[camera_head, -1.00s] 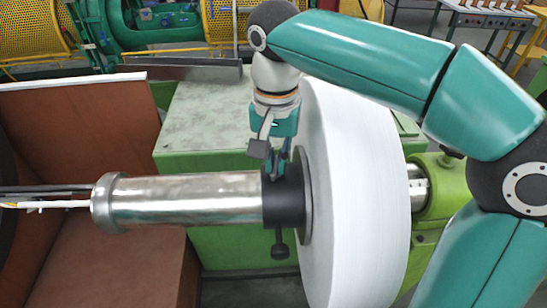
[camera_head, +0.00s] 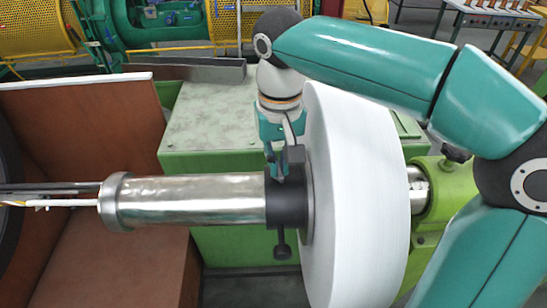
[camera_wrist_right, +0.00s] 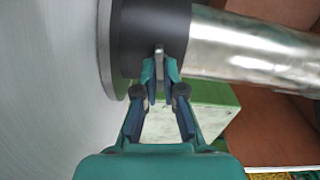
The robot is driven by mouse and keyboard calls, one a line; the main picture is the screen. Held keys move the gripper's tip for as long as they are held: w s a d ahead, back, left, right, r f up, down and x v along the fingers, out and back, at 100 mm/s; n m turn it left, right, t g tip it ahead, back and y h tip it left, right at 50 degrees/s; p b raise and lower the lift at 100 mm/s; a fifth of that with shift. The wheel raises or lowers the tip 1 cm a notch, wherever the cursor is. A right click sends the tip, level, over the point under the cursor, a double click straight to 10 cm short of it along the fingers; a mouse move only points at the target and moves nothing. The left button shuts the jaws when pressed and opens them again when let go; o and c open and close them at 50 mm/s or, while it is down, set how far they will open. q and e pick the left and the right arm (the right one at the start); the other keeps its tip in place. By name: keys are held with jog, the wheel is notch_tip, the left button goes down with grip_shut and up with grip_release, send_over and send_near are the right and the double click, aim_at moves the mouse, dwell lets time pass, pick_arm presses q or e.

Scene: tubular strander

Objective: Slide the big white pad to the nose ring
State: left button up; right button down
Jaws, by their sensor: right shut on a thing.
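The big white pad (camera_head: 355,200) is a large, thick white disc on the horizontal steel shaft (camera_head: 190,200). A black collar (camera_head: 287,203) with a flange sits against its left face; a dark knob hangs below the collar. The shaft's left end carries a wider metal ring (camera_head: 116,202), apparently the nose ring, with bare shaft between it and the collar. My right gripper (camera_head: 276,178) reaches down from above at the collar. In the right wrist view its fingertips (camera_wrist_right: 160,70) are shut on a small grey tab (camera_wrist_right: 159,60) on the collar. My left gripper is out of view.
A green machine cabinet (camera_head: 215,130) stands behind the shaft. Brown panels (camera_head: 85,130) stand to the left. Thin rods and a white cable (camera_head: 45,203) run out from the shaft's left end. A green bearing stand (camera_head: 445,195) supports the shaft at right.

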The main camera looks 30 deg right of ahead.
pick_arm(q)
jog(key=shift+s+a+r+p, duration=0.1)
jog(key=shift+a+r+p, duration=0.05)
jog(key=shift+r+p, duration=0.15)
pick_arm(e)
jog(key=shift+n, duration=1.2)
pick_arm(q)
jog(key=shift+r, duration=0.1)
pick_arm(e)
jog(key=shift+w, duration=0.1)
